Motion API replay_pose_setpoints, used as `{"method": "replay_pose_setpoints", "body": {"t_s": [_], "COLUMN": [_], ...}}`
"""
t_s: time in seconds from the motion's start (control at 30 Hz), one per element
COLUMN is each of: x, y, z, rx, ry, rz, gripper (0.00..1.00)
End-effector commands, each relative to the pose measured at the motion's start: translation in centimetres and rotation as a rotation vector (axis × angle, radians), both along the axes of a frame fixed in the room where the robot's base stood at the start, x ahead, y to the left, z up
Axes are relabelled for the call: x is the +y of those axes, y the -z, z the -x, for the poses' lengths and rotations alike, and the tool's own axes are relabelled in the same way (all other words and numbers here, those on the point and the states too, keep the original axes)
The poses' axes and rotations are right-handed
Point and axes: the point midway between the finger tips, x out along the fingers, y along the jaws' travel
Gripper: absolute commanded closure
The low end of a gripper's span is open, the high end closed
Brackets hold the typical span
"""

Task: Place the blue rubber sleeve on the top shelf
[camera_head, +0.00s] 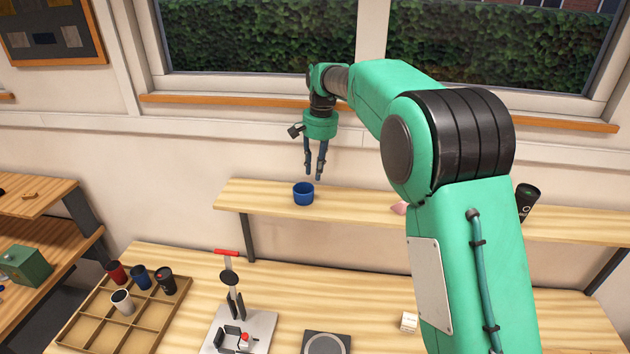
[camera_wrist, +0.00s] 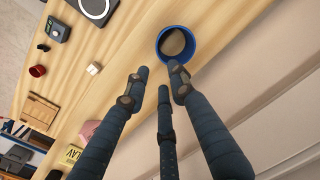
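The blue rubber sleeve (camera_head: 303,194) is a short, open ring standing upright on the wooden top shelf (camera_head: 350,205), near its left end. My gripper (camera_head: 314,176) hangs fingers-down just above the sleeve and slightly to its right, apart from it. In the wrist view the sleeve (camera_wrist: 190,54) lies beyond the fingertips, with its round opening showing. The gripper's dark fingers (camera_wrist: 160,78) are spread with a gap between them and hold nothing.
Below the shelf, the bench carries a compartment tray (camera_head: 95,310) with several cups, a toggle-clamp fixture (camera_head: 240,330) and a small white cube (camera_head: 408,322). A pink object (camera_head: 398,208) and a black tumbler (camera_head: 527,198) are on the shelf farther right.

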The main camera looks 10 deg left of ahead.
Motion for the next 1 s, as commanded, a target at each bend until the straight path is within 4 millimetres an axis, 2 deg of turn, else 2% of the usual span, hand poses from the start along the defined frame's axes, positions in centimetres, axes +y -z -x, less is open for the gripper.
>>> {"method": "replay_pose_setpoints", "body": {"t_s": [0.1, 0.3, 1.0], "x": [-0.1, -0.2, -0.2], "y": [-1.5, -2.7, -2.9], "z": [0.0, 0.0, 0.0], "rx": [-0.001, 0.0, 0.0], "ry": [0.0, 0.0, 0.0], "rz": [0.0, 0.0, 0.0], "gripper": [0.76, 0.76, 0.76]}}
